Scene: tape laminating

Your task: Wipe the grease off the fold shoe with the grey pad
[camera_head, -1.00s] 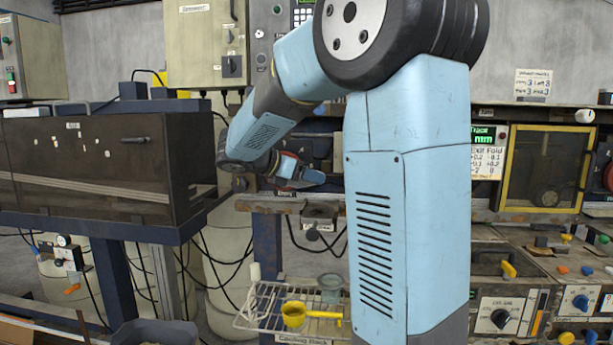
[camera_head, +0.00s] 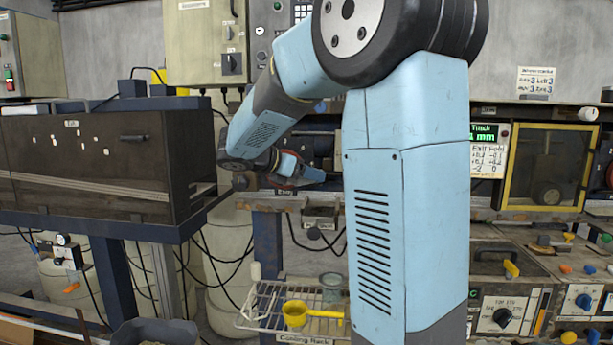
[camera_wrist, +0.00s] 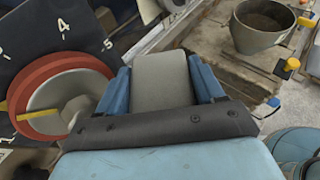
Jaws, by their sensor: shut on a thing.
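The grey pad (camera_wrist: 160,82) sits between the two blue fingers of my gripper (camera_wrist: 158,76) in the wrist view. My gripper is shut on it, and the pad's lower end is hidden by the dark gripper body. In the head view my gripper (camera_head: 308,176) is small and partly seen, at the end of the arm near the middle of the bench. I cannot pick out the fold shoe or any grease in either view, nor tell whether the pad touches anything.
An orange-red ringed disc (camera_wrist: 62,98) is close left of my gripper in the wrist view. A metal pot (camera_wrist: 258,32) stands at upper right. In the head view, a wire rack (camera_head: 265,318) holds a yellow ladle (camera_head: 296,314). A dark cabinet (camera_head: 90,160) stands left.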

